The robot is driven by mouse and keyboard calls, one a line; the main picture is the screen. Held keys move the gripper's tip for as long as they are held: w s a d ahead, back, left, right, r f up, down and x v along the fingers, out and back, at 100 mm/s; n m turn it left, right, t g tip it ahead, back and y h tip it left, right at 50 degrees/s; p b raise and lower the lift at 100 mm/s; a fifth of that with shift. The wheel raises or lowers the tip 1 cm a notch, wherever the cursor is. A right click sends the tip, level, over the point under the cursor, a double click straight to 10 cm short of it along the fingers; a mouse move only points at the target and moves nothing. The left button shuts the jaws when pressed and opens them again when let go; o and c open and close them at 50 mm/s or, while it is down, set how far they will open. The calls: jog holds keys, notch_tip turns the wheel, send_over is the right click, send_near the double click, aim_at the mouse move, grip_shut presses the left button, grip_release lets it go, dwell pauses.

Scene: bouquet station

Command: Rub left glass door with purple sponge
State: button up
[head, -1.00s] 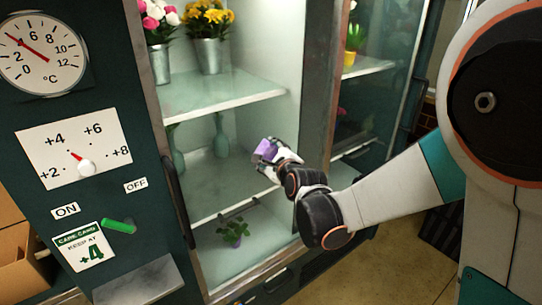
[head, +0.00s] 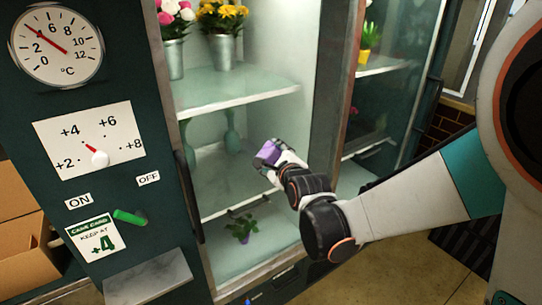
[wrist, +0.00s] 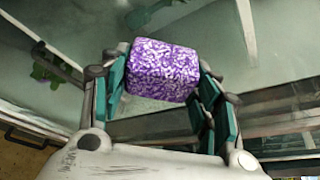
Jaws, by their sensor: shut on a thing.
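The purple sponge (head: 268,153) is a speckled block. In the wrist view the sponge (wrist: 162,70) sits between the teal-padded fingers of my gripper (wrist: 160,85), which is shut on it. In the head view my gripper (head: 276,162) holds the sponge in front of the left glass door (head: 225,195), level with the space below the upper shelf. The glass is clear and faintly hazy, in a dark frame. I cannot tell whether the sponge touches the glass.
Flower buckets (head: 224,48) stand on the upper shelf; a glass vase (head: 232,135) and a small potted plant (head: 242,230) are lower. A dark handle (head: 191,180) runs along the door's left edge. The control panel (head: 90,145) with a dial is left. A cardboard box (head: 22,255) stands at lower left.

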jog(key=shift+s+d, duration=0.7)
jog(key=shift+s, duration=0.2)
jog(key=shift+s+d, duration=0.65)
jog(key=shift+s, duration=0.25)
jog(key=shift+d, duration=0.1)
jog(key=shift+s+d, duration=0.35)
jog(key=shift+s, duration=0.35)
jog(key=shift+s+d, duration=0.35)
jog(key=shift+s, duration=0.35)
